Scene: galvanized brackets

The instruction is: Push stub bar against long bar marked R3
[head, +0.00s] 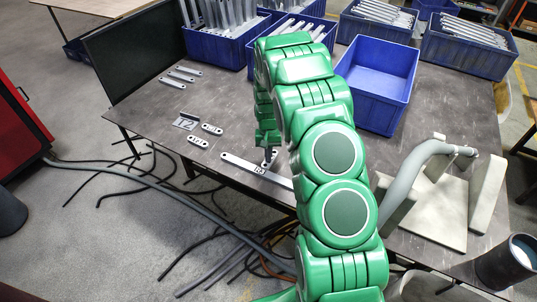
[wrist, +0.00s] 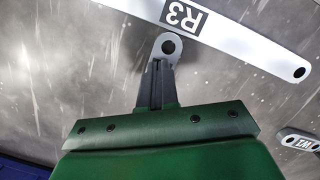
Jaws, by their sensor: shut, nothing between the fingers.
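The long bar (head: 236,160) marked R3 lies flat near the table's front edge, partly hidden by my arm in the head view. In the wrist view the long bar (wrist: 255,48) crosses the top, its R3 label face up. A stub bar (wrist: 174,58) with a round hole lies just below the label, its end pointing at the long bar's side. A narrow gap seems to separate them. My gripper (wrist: 155,68) is shut and empty, its fingertips over the stub bar and hiding much of it. In the head view my gripper (head: 268,143) is low beside the long bar.
Another small bar (wrist: 300,142) with a label lies at the right in the wrist view. Several bars lie farther back. An empty blue bin (head: 378,80) and a grey clamp fixture (head: 430,205) stand right of my arm.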

